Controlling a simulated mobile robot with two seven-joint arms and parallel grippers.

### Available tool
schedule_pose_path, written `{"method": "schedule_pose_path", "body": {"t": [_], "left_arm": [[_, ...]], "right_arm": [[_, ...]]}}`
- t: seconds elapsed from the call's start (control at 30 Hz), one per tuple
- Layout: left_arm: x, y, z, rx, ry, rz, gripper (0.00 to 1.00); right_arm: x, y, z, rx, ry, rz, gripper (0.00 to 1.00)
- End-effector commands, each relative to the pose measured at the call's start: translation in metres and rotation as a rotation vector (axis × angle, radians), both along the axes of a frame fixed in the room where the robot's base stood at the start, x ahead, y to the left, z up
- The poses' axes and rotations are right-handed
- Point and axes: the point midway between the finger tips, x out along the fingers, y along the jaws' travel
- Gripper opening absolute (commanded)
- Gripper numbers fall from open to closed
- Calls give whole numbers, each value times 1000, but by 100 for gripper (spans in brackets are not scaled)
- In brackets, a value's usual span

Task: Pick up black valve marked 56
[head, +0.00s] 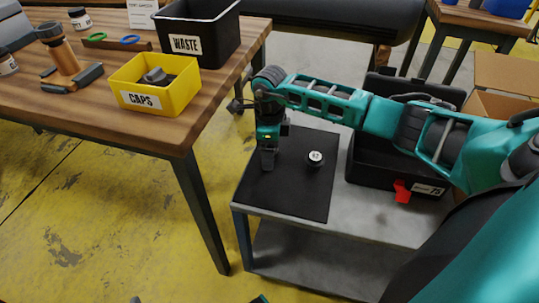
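A small black valve (315,164) with a round white marked top stands on the black mat (305,197) on the grey cart. Its number is too small to read with certainty. My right arm reaches in from the right, and my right gripper (268,163) points down over the mat, to the left of the valve and apart from it. Its fingers are seen edge-on, so I cannot tell whether they are open or shut, or whether anything is between them.
Right of the mat is an open black case (365,174) with a red tag (402,191). The wooden bench (185,125) at the left holds a yellow CAPS bin (130,102), a black WASTE bin (215,45) and tools. A cardboard box (505,75) is at the far right.

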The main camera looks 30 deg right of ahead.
Motion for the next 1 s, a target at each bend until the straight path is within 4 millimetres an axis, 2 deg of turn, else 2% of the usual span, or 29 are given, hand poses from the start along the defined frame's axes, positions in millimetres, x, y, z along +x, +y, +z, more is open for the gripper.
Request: {"method": "schedule_pose_path", "body": {"t": [0.13, 0.7, 1.0], "left_arm": [[2, -2, 6, -10, -12, 3, 74], [3, -2, 5, -7, -13, 1, 74], [3, -1, 4, -2, -10, -1, 74]], "right_arm": [[0, 0, 1, 1, -1, 0, 77], [0, 0, 1, 1, -1, 0, 23], [0, 0, 5, 1, -2, 0, 23]]}}
